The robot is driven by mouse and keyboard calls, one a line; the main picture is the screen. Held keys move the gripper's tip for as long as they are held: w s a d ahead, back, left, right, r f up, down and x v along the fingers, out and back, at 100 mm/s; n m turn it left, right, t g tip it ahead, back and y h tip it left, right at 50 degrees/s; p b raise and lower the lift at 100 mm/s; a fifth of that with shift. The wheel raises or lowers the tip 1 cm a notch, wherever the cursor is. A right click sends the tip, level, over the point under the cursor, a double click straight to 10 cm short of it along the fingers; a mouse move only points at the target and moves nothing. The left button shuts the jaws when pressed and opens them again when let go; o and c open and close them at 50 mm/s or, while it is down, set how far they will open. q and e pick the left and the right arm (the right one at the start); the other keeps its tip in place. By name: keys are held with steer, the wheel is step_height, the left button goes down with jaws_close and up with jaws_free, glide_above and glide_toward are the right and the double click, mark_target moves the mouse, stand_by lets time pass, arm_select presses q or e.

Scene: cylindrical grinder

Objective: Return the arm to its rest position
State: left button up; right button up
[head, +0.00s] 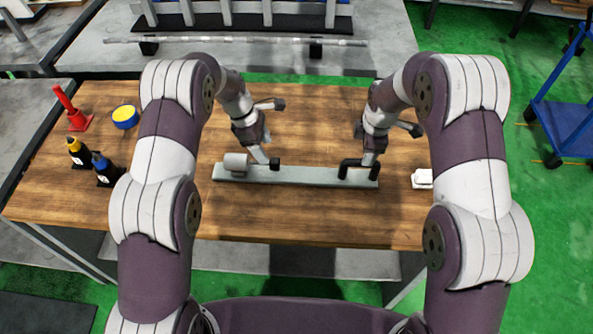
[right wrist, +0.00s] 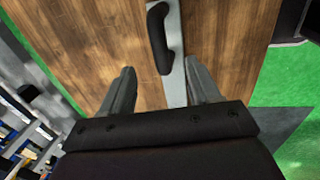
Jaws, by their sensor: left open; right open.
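My left gripper (head: 262,156) is open above the left part of a long grey bar (head: 310,176), close to a light cylinder on it. My right gripper (head: 369,157) is over the bar's right end, near a black handle (head: 346,166). The black handle (right wrist: 160,40) and the grey bar (right wrist: 176,75) lie beyond the fingers there. Whether the right fingers touch the handle I cannot tell. Both arms are bent, reaching forward over the table.
The wooden table (head: 310,222) carries a red funnel-like item (head: 75,118), a blue-yellow roll (head: 125,117), dark bottles (head: 79,154) at left and a small white block (head: 422,179) at right. A long rod (head: 230,41) lies behind. A blue cart (head: 565,120) stands right.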

steer(key=shift+s+r, duration=0.2)
steer(key=shift+r, duration=1)
